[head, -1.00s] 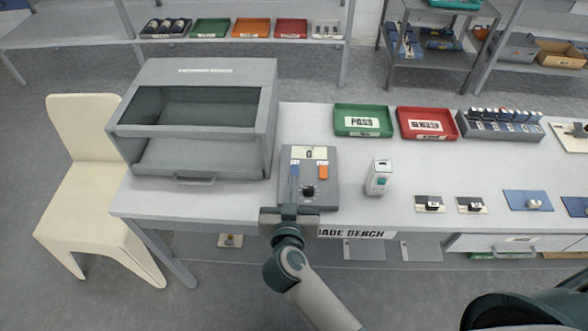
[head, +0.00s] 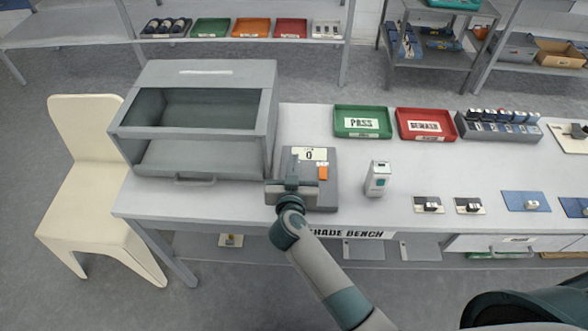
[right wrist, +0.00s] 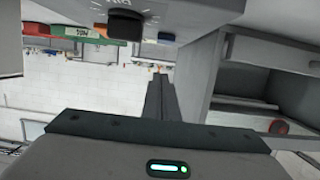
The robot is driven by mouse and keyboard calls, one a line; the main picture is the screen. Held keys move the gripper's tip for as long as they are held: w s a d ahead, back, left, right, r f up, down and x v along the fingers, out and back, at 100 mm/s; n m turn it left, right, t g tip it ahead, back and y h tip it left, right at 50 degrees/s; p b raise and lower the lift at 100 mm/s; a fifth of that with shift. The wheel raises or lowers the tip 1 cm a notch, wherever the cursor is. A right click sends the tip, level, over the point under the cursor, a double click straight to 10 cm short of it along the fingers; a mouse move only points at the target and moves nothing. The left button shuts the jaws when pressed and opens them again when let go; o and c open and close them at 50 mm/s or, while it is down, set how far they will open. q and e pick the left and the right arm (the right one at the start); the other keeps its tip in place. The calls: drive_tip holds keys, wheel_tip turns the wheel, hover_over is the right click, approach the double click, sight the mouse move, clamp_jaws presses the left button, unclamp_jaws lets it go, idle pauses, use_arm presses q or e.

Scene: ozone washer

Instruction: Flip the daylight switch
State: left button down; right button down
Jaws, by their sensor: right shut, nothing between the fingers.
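A grey control box (head: 328,190) with a small display reading 0 and an orange rocker (head: 323,173) sits on the bench. No label in view names the daylight switch; I cannot tell which control it is. My right gripper (head: 292,166) is shut and empty over the left part of the box, left of the orange rocker. The gripper hides the box's lower left and its black knob. In the right wrist view the closed fingers (right wrist: 159,96) are in the middle and a black knob (right wrist: 126,24) is at the top. My left gripper is not in view.
A hooded grey cabinet (head: 262,115) stands close left of the box. A small white unit with a green button (head: 378,178) stands to its right. A green tray (head: 340,125) and a red tray (head: 402,130) lie behind. The bench between box and white unit is clear.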

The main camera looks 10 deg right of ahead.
drive_tip(key=shift+w+f, duration=0.15)
drive_tip(key=shift+f, duration=1.95)
drive_tip(key=shift+r+p, duration=0.1)
drive_tip(key=shift+p, duration=0.4)
drive_tip(key=shift+f, duration=0.2)
drive_tip(key=r+p, duration=0.1)
drive_tip(key=p, duration=0.1)
drive_tip(key=r+p, duration=0.3)
drive_tip(key=p, duration=0.1)
drive_tip(key=shift+w+d+r, duration=0.1)
drive_tip(key=shift+w+r, duration=0.2)
drive_tip(key=shift+w, duration=0.05)
drive_tip(key=v, duration=0.4)
drive_tip(key=b+v, duration=0.1)
drive_tip(key=v, duration=0.3)
drive_tip(key=shift+s+r, duration=0.1)
drive_tip(key=shift+r, duration=0.2)
drive_tip(key=shift+s+r+b, duration=0.35)
drive_tip(key=shift+s, duration=0.3)
